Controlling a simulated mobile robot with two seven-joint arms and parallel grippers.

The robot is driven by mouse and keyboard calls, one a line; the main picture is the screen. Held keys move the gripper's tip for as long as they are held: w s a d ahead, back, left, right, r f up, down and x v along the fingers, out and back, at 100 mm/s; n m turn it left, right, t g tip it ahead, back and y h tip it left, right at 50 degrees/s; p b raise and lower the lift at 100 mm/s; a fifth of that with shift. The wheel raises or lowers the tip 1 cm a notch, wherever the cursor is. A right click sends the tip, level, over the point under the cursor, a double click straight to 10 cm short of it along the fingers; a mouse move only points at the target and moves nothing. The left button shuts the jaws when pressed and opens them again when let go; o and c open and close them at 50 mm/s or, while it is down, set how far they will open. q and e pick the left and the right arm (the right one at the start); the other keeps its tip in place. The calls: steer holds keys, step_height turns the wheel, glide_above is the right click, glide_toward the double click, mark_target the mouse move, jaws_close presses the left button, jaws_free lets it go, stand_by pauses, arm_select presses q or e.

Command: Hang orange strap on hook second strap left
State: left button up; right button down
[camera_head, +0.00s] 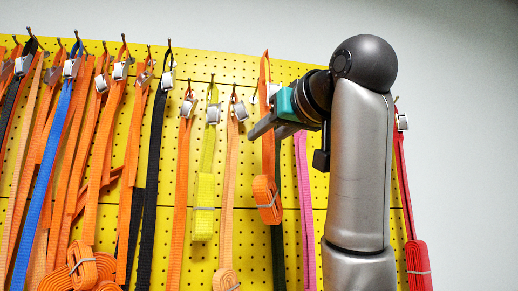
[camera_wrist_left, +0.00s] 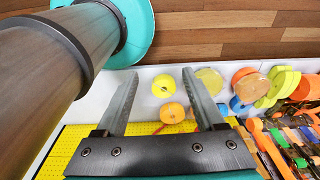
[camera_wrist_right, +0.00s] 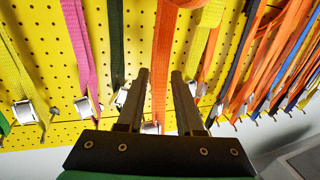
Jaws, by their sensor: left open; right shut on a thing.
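An orange strap (camera_head: 267,195) with a bundled lower end is upright in front of the yellow pegboard, its top loop rising above my fingers. My right gripper (camera_head: 262,127) is shut on this strap, coming from the right. In the right wrist view, the strap (camera_wrist_right: 164,60) runs between the fingers of the right gripper (camera_wrist_right: 160,78). The hook behind the strap's top is mostly hidden. A light orange strap (camera_head: 229,170) hangs just left of it. My left gripper (camera_wrist_left: 160,76) is open and empty in the left wrist view, away from the strap.
Yellow pegboard (camera_head: 221,258) carries several hanging straps. A yellow-green strap (camera_head: 205,185) hangs left, a pink strap (camera_head: 304,185) right behind my arm, and a red strap (camera_head: 406,200) at far right. Crowded orange, blue and black straps fill the left. Colored rolls (camera_wrist_left: 285,84) appear in the left wrist view.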

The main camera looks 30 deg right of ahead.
steer(key=shift+w+d, duration=0.1)
steer(key=shift+w, duration=0.1)
steer(key=shift+w+d, duration=0.1)
steer(key=shift+w, duration=0.15)
steer(key=shift+w+d+f+p, duration=0.1)
steer(key=shift+w+d+p, duration=0.1)
steer(key=shift+w+p, duration=0.45)
steer(key=shift+w+d+f, duration=0.1)
steer(key=shift+w+d, duration=0.05)
steer(key=shift+w, duration=0.4)
steer(key=shift+w+d, duration=0.1)
steer(key=shift+w, duration=0.45)
arm_select(q)
steer(key=shift+s+r+p, duration=0.35)
steer(key=shift+r+p, duration=0.05)
steer(key=shift+r, duration=0.3)
steer(key=shift+s+r+p, duration=0.3)
steer(key=shift+r+p, duration=0.05)
steer(key=shift+r, duration=0.3)
arm_select(e)
steer(key=shift+w+d+f, duration=0.2)
steer(key=shift+w+f, duration=0.1)
steer(key=shift+w, duration=0.5)
steer(key=shift+w+d+f, duration=0.2)
steer(key=shift+w+f, duration=0.05)
steer(key=shift+w, duration=0.55)
steer(key=shift+w+d+f, duration=0.2)
steer(key=shift+w+f, duration=0.1)
steer(key=shift+w, duration=0.5)
